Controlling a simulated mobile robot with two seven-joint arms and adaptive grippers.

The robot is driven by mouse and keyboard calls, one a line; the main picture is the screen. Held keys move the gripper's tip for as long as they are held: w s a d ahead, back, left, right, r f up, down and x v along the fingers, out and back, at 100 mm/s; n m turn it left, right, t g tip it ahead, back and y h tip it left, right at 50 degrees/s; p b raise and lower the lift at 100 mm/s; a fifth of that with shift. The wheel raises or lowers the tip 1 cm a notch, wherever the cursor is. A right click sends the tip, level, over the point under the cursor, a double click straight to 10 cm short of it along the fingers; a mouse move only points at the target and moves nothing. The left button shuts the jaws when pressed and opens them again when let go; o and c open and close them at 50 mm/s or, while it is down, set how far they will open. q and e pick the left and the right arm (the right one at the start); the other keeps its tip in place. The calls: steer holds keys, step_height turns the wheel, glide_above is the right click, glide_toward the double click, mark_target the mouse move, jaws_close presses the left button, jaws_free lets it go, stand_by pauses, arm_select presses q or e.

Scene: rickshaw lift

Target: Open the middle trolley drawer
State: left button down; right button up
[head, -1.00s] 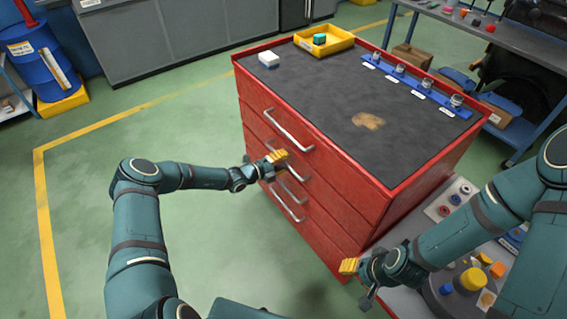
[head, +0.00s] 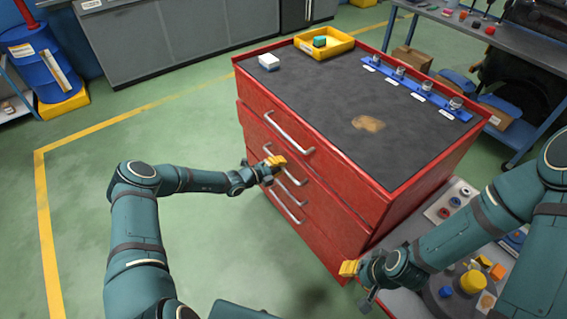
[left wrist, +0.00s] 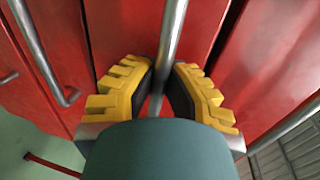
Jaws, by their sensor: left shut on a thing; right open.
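The red drawer trolley (head: 337,183) stands in the middle of the head view, with metal bar handles on its front. My left gripper (head: 273,163) is at the middle drawer's handle (head: 288,172), below the top handle (head: 288,131) and above the lowest one (head: 287,207). In the left wrist view, the yellow fingers of my left gripper (left wrist: 158,92) are shut on the bar of the handle (left wrist: 173,35), one finger on each side. I cannot tell whether the drawer front stands out from its neighbours. My right gripper (head: 351,269) is open and empty near the trolley's lower right corner.
On the trolley top are a yellow tray (head: 336,49), a white box (head: 269,62) and a blue rack (head: 413,86). A grey cart (head: 403,293) with parts stands at the lower right.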

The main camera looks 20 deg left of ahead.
arm_select(q)
steer(key=f+p+v, duration=0.1)
steer(key=f+v, duration=0.2)
steer(key=v, duration=1)
steer(key=s+f+p+v, duration=0.1)
steer(key=f+p+v, duration=0.1)
steer(key=v, duration=1.2)
steer(key=shift+a+f+p, duration=0.3)
steer(key=shift+a+f, duration=0.1)
steer(key=shift+s, duration=0.15)
steer(key=c, duration=1)
jaws_free()
steer(key=v, duration=1.2)
steer(key=shift+f, duration=0.1)
